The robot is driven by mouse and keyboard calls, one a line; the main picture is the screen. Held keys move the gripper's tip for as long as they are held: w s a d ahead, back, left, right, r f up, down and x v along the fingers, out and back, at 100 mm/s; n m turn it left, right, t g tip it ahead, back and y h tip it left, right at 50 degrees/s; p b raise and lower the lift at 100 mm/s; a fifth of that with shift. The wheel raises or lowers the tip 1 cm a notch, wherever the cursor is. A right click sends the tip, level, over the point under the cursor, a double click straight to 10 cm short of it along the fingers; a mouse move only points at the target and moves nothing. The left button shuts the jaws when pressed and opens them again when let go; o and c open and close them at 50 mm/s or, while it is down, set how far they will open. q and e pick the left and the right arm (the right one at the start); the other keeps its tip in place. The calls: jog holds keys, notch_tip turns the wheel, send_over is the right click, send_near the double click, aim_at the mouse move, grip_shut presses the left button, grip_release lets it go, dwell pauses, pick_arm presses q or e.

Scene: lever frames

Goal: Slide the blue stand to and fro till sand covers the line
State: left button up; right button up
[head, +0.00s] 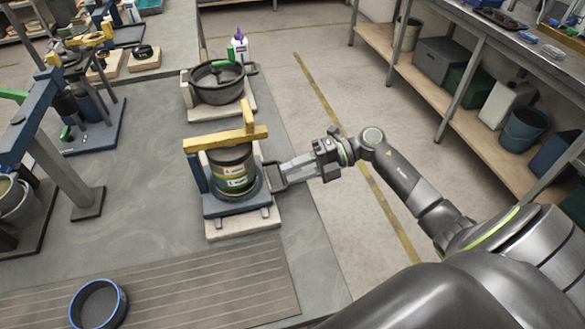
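The blue stand (240,207) sits on a pale base board (243,228) on the grey table. It carries a dark round container (233,158) with a yellow and green label. A yellow wooden bar (226,138) with an upright post lies across the container's top. My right gripper (277,176) reaches in from the right, with its tips at the stand's right side. The tips are small and dark here, so I cannot tell if they are closed on a part of the stand. I cannot make out any sand or the line. My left gripper is not in view.
A dark pan (217,84) on another pale board and a purple-capped bottle (240,46) stand behind. Blue lever frames (48,150) stand at the left. A blue-rimmed ring (98,304) lies on the ribbed mat (200,284) in front. The table is bare left of the stand.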

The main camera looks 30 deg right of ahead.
jog(key=shift+a, duration=0.3)
jog(key=shift+c, duration=0.2)
grip_shut()
jog(key=w+b, duration=0.2)
jog(key=w+d+b, duration=0.1)
jog(key=w+b, duration=0.3)
jog(key=w, duration=0.1)
jog(key=shift+d+f, duration=0.35)
jog(key=shift+d, duration=0.05)
jog(key=shift+w+d+r+b, duration=0.15)
jog(key=shift+w+b, duration=0.4)
jog(key=shift+r, duration=0.25)
